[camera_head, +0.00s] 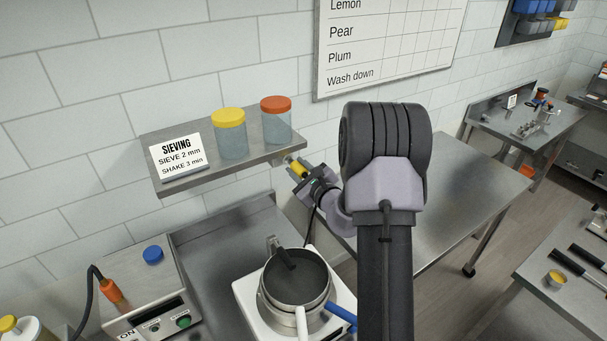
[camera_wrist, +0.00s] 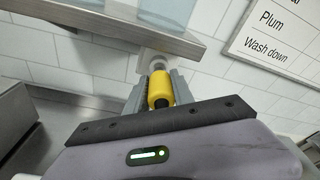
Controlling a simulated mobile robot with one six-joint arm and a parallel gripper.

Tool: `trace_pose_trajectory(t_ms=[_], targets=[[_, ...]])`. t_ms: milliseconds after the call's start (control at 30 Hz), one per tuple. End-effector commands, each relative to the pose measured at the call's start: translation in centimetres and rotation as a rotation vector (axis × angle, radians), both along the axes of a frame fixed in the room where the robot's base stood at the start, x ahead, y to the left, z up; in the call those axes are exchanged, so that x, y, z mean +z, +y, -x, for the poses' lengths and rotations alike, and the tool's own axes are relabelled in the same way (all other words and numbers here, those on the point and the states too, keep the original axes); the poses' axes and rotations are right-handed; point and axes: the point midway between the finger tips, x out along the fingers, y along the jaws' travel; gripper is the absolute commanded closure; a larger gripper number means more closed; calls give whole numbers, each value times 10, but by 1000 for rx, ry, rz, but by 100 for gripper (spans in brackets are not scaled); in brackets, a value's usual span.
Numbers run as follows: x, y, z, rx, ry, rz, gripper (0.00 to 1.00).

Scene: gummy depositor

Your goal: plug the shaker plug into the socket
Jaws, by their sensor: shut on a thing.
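The yellow plug (camera_head: 299,170) is held in my gripper (camera_head: 308,179) just below the right end of the wall shelf. In the wrist view the yellow plug (camera_wrist: 161,90) sits between the two grey fingers, its far end toward the wall. A dark cable (camera_head: 309,226) hangs below the gripper.
The shelf (camera_head: 233,161) holds a sieving sign and two jars, close above my gripper. Below are a pan (camera_head: 295,290) on a white base and a control box (camera_head: 154,283) with an orange connector (camera_head: 110,291). A bare steel table (camera_head: 450,205) stands right.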

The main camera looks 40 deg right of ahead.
Motion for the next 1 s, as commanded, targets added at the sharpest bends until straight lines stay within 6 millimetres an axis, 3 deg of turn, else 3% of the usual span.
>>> trace_pose_trajectory(t_ms=[467, 1000], targets=[[0, 0, -2, 0, 0, 0, 100], [-1, -1, -20, 1, 0, 0, 100]])
